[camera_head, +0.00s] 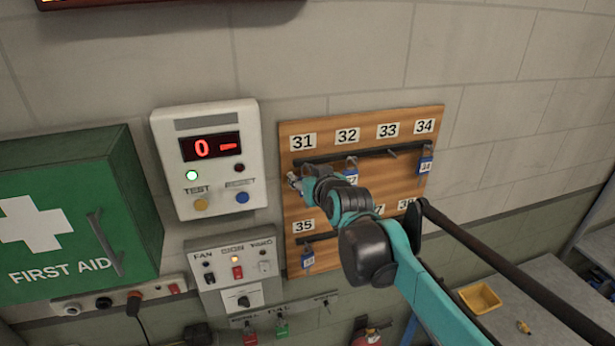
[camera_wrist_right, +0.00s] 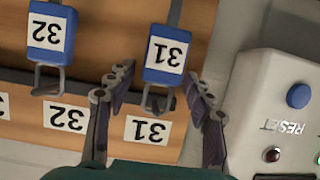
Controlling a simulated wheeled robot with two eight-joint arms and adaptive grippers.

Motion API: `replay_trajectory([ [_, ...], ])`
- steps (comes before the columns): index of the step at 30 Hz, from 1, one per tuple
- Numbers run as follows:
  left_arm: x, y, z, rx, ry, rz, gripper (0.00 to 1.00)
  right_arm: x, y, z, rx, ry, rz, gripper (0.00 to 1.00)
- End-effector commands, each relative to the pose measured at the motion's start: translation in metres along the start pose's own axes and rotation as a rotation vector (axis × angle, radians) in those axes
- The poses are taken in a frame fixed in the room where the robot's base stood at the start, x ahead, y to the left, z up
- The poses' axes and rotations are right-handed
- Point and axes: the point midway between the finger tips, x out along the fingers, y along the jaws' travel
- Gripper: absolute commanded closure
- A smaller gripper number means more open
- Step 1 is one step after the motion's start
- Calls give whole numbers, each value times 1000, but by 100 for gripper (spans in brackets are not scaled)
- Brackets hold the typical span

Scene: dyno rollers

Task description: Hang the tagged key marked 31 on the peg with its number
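The pegboard (camera_head: 360,186) carries number labels and a dark upper rail. The blue tag marked 31 (camera_wrist_right: 166,54) shows upside down in the right wrist view, in line with the 31 label (camera_wrist_right: 148,130). Its wire loop (camera_wrist_right: 154,101) is at the peg by that label and appears to hang there. My right gripper (camera_wrist_right: 160,98) is open, one finger on each side of the loop, with gaps. In the head view my right gripper (camera_head: 294,181) is just below the 31 label (camera_head: 303,141); tag 31 cannot be made out there. My left gripper is out of view.
A blue tag marked 32 (camera_wrist_right: 51,33) hangs beside tag 31, and tag 34 (camera_head: 425,165) hangs at the upper right. A white box with a red display (camera_head: 210,158) and reset button is close to the gripper. A green first aid cabinet (camera_head: 70,218) is at left.

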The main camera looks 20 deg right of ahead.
Motion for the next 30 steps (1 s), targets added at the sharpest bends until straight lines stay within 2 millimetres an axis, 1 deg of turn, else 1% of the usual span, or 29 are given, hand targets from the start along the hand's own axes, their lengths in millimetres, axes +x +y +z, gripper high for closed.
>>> replay_trajectory([
  [8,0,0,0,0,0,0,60,0,0,0,0,0,0,41],
  [11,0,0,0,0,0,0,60,-5,0,0,0,0,0,41],
  [13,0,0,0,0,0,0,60,-12,0,0,1,0,0,41],
  [17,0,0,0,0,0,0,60,-35,0,1,0,0,1,41],
  [24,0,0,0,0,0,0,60,-84,0,1,1,0,1,41],
  [27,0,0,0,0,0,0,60,-100,0,1,0,0,1,41],
  [30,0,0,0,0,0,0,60,-111,0,0,0,0,0,41],
])
